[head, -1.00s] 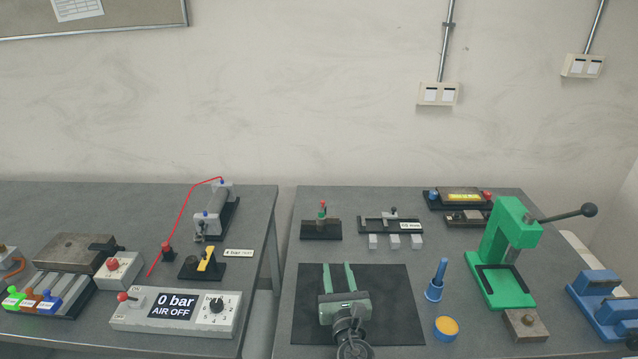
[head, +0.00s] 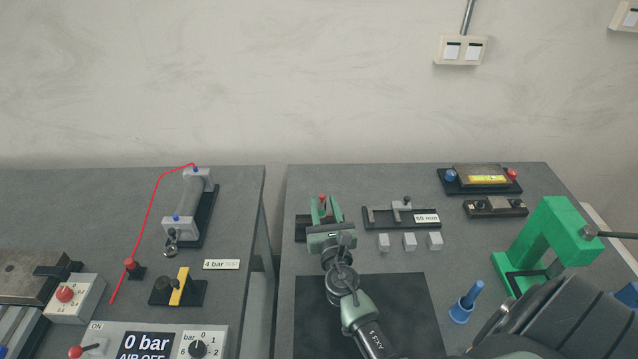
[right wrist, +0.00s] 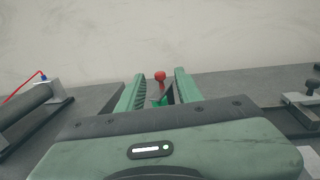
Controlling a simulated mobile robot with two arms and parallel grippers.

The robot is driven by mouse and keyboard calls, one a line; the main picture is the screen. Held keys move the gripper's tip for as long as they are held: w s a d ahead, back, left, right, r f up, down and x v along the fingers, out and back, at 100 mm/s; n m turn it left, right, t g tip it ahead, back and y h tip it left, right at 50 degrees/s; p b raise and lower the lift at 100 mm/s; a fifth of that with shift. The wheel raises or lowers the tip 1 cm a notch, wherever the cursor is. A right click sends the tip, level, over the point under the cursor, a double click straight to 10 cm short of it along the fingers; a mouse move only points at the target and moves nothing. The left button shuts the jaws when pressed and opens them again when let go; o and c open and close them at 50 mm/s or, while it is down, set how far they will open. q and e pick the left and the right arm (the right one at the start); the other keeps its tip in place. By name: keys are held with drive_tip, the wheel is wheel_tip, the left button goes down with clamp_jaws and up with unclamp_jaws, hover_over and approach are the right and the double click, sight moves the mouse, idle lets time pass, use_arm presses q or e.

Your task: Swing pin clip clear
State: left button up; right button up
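My right gripper (head: 324,207) is over the small black fixture (head: 301,229) at the back left of the right table. Its two green fingers are apart, one on each side of the red-knobbed piece (head: 322,197). In the right wrist view, the red knob (right wrist: 160,76) shows between the fingers (right wrist: 160,88) with a grey part below it, and gaps show at both sides. The gripper body hides most of the fixture. I cannot make out a separate pin clip. My left gripper is out of view.
Close to the right stands a black rail fixture (head: 375,219) marked 60 mm, with several grey blocks (head: 409,242) before it. A green press (head: 560,230) stands further right. On the left table lie a grey cylinder (head: 185,207) and a control box (head: 110,340).

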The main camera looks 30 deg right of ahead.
drive_tip(key=x, duration=0.6)
drive_tip(key=shift+w, duration=0.15)
drive_tip(key=shift+r, duration=0.1)
clamp_jaws()
